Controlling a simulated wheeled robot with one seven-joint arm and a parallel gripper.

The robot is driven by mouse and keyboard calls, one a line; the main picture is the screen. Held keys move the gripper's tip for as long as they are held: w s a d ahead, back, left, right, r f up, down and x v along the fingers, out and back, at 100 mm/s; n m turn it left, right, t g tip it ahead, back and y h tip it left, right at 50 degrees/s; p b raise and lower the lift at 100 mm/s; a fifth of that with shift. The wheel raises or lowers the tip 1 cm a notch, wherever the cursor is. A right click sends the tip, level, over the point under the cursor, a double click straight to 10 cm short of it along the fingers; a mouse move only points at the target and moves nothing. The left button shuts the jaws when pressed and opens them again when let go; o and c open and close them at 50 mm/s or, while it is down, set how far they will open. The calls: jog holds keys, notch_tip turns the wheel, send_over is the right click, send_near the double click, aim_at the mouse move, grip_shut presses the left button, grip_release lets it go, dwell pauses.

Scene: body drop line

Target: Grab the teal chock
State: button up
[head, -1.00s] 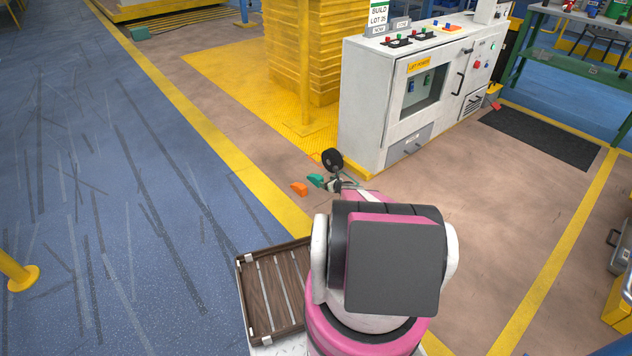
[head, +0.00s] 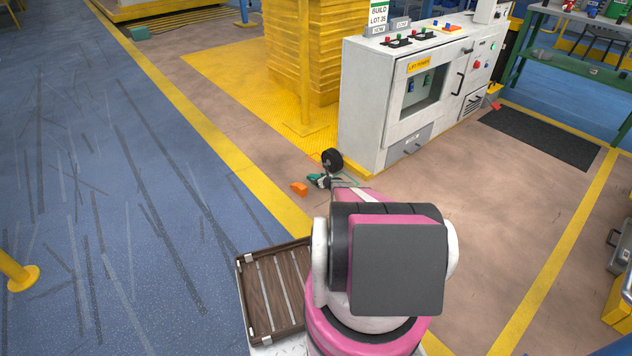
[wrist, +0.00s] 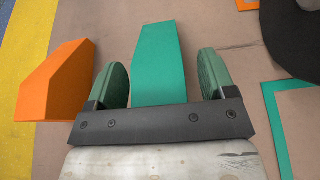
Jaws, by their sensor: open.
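The teal chock (wrist: 159,60) lies on the brown floor in the wrist view, between the two green-padded fingers of my gripper (wrist: 163,82). The fingers are apart, with a gap on each side of the chock. The chock's near end is hidden behind the gripper's dark crossbar. In the head view the teal chock (head: 312,176) is small and partly covered by my gripper (head: 321,181), left of the grey cabinet.
An orange chock (wrist: 60,80) lies just left of my gripper; it also shows in the head view (head: 299,188). A black round object (head: 332,159) stands close to the right, near the cabinet (head: 405,95). Open floor lies to the left.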

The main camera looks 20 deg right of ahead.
jog(key=c, duration=1.2)
jog(key=shift+r, duration=0.2)
